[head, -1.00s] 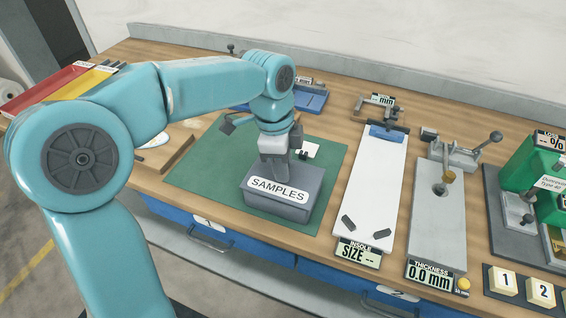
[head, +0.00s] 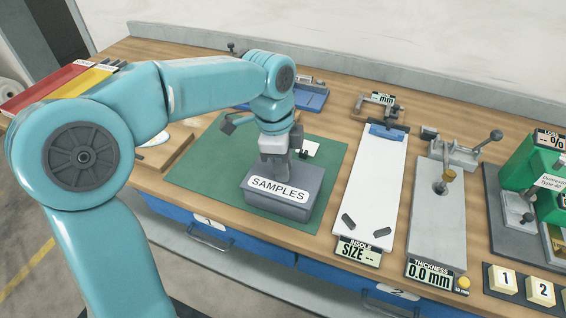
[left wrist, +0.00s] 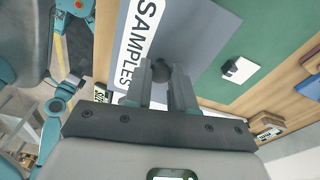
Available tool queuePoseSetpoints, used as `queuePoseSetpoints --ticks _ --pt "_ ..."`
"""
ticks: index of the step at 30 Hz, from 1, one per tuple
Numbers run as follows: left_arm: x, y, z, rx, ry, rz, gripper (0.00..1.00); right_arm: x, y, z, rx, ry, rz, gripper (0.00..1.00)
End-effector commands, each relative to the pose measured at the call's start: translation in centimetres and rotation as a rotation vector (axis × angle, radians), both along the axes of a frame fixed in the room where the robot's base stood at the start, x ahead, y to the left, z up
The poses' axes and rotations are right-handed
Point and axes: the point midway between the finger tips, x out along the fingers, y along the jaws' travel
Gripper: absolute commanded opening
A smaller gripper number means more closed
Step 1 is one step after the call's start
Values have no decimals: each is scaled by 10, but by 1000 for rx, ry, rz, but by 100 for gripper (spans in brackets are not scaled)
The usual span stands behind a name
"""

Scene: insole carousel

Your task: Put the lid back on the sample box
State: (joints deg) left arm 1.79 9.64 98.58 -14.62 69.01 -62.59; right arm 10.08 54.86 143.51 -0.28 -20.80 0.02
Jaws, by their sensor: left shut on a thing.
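The grey sample box (head: 278,208) stands on the green mat. Its grey lid (head: 310,177), with the white SAMPLES label, appears to lie on top of the box; I cannot tell if it is fully seated. My left gripper (head: 273,172) points down over the lid. In the left wrist view the left gripper (left wrist: 161,80) is shut on the dark round knob of the lid (left wrist: 205,35). The fingers partly hide the knob. My right gripper is not recognisable in either view.
The green mat (head: 210,172) has bare room around the box. The white insole board (head: 372,185) and grey thickness gauge (head: 437,225) stand to the right. The bench's front edge is close.

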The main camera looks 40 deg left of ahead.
Motion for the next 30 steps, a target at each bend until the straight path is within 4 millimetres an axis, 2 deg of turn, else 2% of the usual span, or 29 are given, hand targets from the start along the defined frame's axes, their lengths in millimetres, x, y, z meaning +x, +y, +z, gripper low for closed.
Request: queuePoseSetpoints --ticks 14,15,17,23,25,26,30 --pt "0 0 0 0 0 0 0 0 0 2 0 0 0 0" --pt "0 0 0 0 0 0 37 0 0 2 0 0 0 0" --pt "0 0 0 0 0 0 54 0 0 2 0 0 0 0" --pt "0 0 0 0 0 0 54 0 0 2 0 0 0 0" --pt "0 0 -1 0 0 0 73 0 0 2 0 0 0 0" --pt "0 0 -1 0 0 0 79 0 0 2 0 0 0 0" --pt "0 0 -1 0 0 0 79 0 0 2 0 0 0 0"
